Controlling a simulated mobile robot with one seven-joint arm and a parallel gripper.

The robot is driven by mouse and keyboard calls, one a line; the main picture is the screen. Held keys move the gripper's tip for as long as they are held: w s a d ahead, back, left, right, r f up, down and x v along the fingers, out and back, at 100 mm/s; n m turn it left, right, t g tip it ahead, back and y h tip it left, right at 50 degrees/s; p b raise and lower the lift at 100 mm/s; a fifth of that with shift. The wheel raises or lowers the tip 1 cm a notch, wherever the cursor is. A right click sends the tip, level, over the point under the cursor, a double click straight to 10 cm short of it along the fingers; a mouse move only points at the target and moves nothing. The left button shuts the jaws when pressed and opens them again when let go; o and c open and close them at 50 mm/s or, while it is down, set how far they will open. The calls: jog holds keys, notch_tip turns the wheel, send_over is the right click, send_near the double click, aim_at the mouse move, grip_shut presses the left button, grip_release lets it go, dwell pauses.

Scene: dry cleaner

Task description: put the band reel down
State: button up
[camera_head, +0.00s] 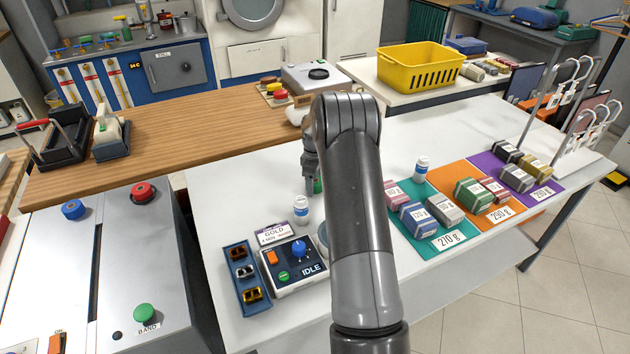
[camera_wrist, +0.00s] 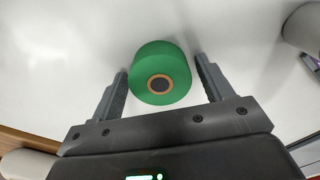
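The band reel is a green roll with a brown core, and it shows in the wrist view (camera_wrist: 161,75) between my fingers. My gripper (camera_wrist: 162,68) is open around it, with a narrow gap visible on the right side and little or none on the left. In the head view my gripper (camera_head: 311,182) points down over the white table (camera_head: 225,213).
A white bottle (camera_head: 301,210) and a control box marked IDLE (camera_head: 297,265) stand close in front of my gripper. A blue tray (camera_head: 243,277) is left of the box. Coloured mats with small packs (camera_head: 446,208) lie to the right. A wooden counter (camera_head: 190,130) is behind.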

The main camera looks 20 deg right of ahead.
jog(key=shift+o, duration=0.5)
jog(key=shift+r, duration=0.15)
notch_tip(320, 180, up, 12)
jog(key=s+a+r+m+t, duration=0.1)
jog(key=s+a+r, duration=0.2)
jog(key=r, duration=0.2)
jog(key=s+a+r+m, duration=0.1)
jog(key=s+a+r, duration=0.2)
jog(key=a+r, duration=0.15)
jog(key=s+a+r+m+t, duration=0.2)
jog(key=s+a+r, duration=0.4)
jog(key=s+r, duration=0.45)
jog(key=s+a+f+m+t, duration=0.1)
jog(key=s+a+m, duration=0.1)
jog(key=s, duration=1)
jog(key=s+a+f+m+t, duration=0.1)
jog(key=s+a, duration=0.4)
jog(key=s, duration=0.7)
jog(key=shift+s+a+f+m+t, duration=0.3)
jog(key=shift+f+m, duration=0.45)
jog(key=shift+m, duration=0.25)
